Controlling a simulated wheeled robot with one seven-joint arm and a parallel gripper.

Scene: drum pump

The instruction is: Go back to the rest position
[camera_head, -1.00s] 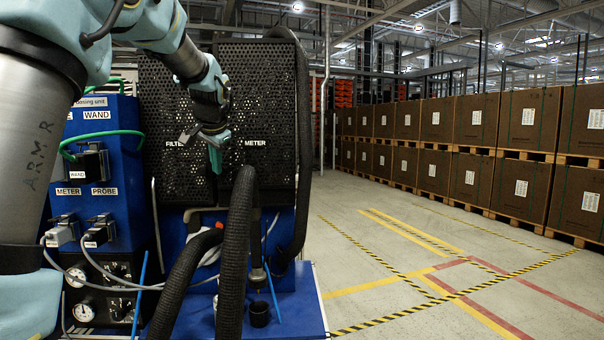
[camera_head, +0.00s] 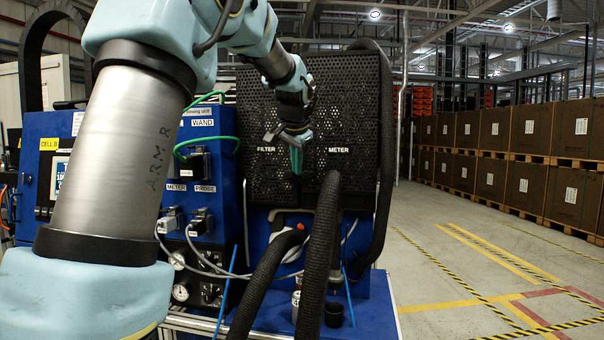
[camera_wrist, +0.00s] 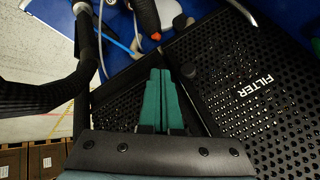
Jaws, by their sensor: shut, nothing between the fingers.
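My gripper (camera_head: 297,160) hangs at the end of my raised arm, in front of the black perforated panels marked FILTER and METER (camera_head: 345,110) in the head view. Its green fingers also show in the wrist view (camera_wrist: 161,98). They lie side by side, shut and empty. The fingers point down, a little apart from the hoses below. The panel marked FILTER (camera_wrist: 265,100) fills the right of the wrist view.
A blue dosing unit (camera_head: 215,140) with plugs labelled WAND, METER and PROBE stands left of the panels. Thick black hoses (camera_head: 318,250) arch up in front. A dark cup (camera_head: 334,315) stands on the blue base. Open marked floor (camera_head: 450,270) and stacked boxes (camera_head: 530,135) lie to the right.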

